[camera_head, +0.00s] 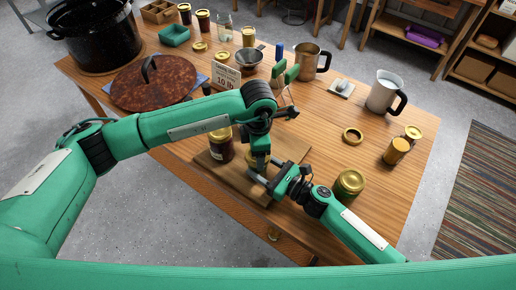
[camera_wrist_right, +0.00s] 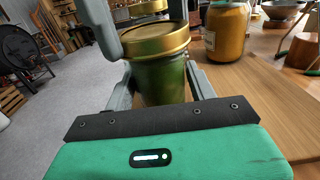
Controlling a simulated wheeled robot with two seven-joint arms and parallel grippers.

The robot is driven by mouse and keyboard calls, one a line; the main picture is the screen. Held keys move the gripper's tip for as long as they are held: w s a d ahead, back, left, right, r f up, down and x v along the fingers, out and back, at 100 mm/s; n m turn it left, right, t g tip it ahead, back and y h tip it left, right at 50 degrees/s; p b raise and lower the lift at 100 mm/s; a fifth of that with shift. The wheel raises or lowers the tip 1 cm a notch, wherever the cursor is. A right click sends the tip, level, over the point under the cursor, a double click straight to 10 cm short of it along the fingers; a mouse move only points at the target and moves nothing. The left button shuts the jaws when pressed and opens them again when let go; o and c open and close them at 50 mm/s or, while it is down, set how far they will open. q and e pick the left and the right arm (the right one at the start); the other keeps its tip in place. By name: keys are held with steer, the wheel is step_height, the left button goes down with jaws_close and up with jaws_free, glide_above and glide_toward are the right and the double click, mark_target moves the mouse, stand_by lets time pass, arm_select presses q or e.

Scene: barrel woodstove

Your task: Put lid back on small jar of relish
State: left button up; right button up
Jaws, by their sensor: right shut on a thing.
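A small green jar (camera_wrist_right: 162,80) with a gold lid (camera_wrist_right: 155,40) on its mouth stands upright between my right gripper's fingers in the wrist view. My right gripper (camera_head: 264,178) is shut on this jar from the side, low over the wooden board. In the head view the jar (camera_head: 257,160) is mostly hidden by both grippers. My left gripper (camera_head: 261,154) points down directly over the jar. Its grey fingers show by the lid in the wrist view (camera_wrist_right: 140,22); whether they grip the lid is unclear.
A gold-lidded jar (camera_head: 350,184) stands beside my right forearm. An orange jar (camera_head: 396,151), a gold ring (camera_head: 352,136) and a pitcher (camera_head: 386,92) are farther right. A rusty lid (camera_head: 155,84) lies left.

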arm_select(q)
steer(key=shift+f, duration=0.4)
arm_select(e)
jaws_close()
arm_select(q)
steer(key=m, duration=2)
steer(key=shift+m, duration=0.4)
steer(key=m, duration=0.6)
steer(key=shift+a, duration=0.1)
steer(key=m, duration=0.5)
steer(key=shift+m, duration=0.3)
